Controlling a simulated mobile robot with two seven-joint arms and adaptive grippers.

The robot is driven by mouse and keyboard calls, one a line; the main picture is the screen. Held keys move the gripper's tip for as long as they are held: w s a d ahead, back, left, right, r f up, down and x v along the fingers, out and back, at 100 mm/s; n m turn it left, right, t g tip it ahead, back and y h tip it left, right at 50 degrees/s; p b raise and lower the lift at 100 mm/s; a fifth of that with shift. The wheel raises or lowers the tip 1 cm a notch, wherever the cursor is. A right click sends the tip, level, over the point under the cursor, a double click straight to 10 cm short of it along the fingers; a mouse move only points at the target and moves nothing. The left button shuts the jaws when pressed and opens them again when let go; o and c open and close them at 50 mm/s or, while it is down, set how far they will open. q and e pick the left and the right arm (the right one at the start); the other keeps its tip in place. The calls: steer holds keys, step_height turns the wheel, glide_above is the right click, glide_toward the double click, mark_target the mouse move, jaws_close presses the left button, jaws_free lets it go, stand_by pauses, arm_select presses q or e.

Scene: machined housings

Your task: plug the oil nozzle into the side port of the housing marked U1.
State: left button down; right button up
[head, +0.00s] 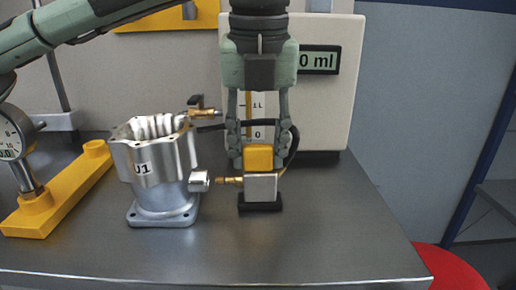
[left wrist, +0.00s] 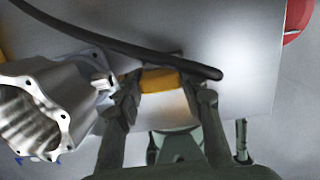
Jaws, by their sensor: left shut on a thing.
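My left gripper (head: 259,157) points down and is shut on the yellow block of the oil nozzle (head: 258,158). The nozzle's brass tip (head: 230,181) points left toward the port, at about its height, with a small gap seen between them. In the left wrist view, the housing (left wrist: 58,85) lies left of the held yellow block (left wrist: 163,80). My right gripper is not in view.
A black block (head: 260,203) sits under the nozzle; whether they touch is unclear. A dispenser with a display (head: 319,60) stands behind, with a brass tap (head: 203,114). A dial gauge (head: 12,135) on a yellow base (head: 60,190) stands left. The bench is clear at right and front.

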arm_select(q)
steer(key=shift+a+b, duration=0.75)
steer(key=shift+a, duration=0.65)
steer(key=c, duration=0.9)
jaws_free()
steer(key=r, duration=0.4)
steer(key=s+r, duration=0.1)
steer(key=r, duration=0.3)
steer(key=s+r, duration=0.1)
steer(key=r, duration=0.3)
